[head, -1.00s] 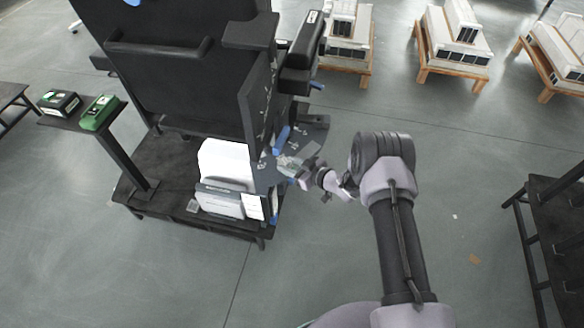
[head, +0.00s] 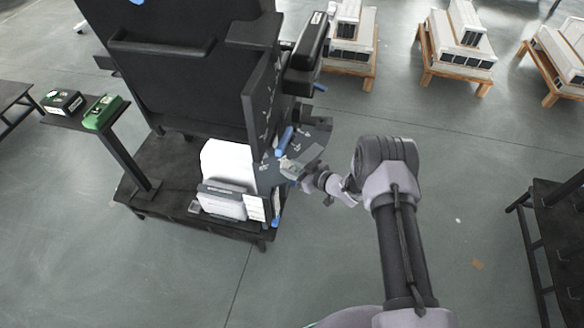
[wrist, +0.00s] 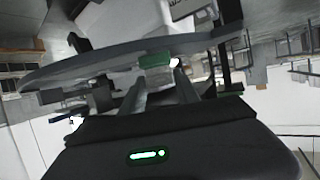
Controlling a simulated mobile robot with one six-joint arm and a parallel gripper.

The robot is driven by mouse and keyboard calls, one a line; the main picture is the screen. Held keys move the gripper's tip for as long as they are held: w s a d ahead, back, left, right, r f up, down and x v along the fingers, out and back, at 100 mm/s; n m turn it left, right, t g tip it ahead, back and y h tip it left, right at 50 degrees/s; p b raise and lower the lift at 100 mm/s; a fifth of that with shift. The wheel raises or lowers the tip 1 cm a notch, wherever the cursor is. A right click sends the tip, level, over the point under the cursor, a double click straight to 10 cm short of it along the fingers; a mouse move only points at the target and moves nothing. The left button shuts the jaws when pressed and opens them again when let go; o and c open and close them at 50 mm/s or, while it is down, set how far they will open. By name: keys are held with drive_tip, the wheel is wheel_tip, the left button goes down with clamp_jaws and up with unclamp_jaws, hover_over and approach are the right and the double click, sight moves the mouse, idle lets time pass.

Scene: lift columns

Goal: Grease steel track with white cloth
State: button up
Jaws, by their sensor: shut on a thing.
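My gripper (head: 291,168) is at the right side of a tall black machine (head: 190,85), beside a dark curved plate (head: 308,146). In the wrist view, its two fingers (wrist: 160,84) close on a small green piece (wrist: 157,61), which lies against a grey curved plate (wrist: 95,64). The fingertips are partly hidden. I cannot make out a white cloth in the grip, nor tell which surface is the steel track. A blue piece (head: 284,139) sits just above my gripper in the head view.
A white panel (head: 226,160) and a white-grey box (head: 220,202) stand on the machine's black base (head: 160,205). A side shelf holds a green case (head: 104,110) and a dark box (head: 62,102). A black rack (head: 560,225) stands at right.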

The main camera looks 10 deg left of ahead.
drive_tip(key=shift+f, duration=0.35)
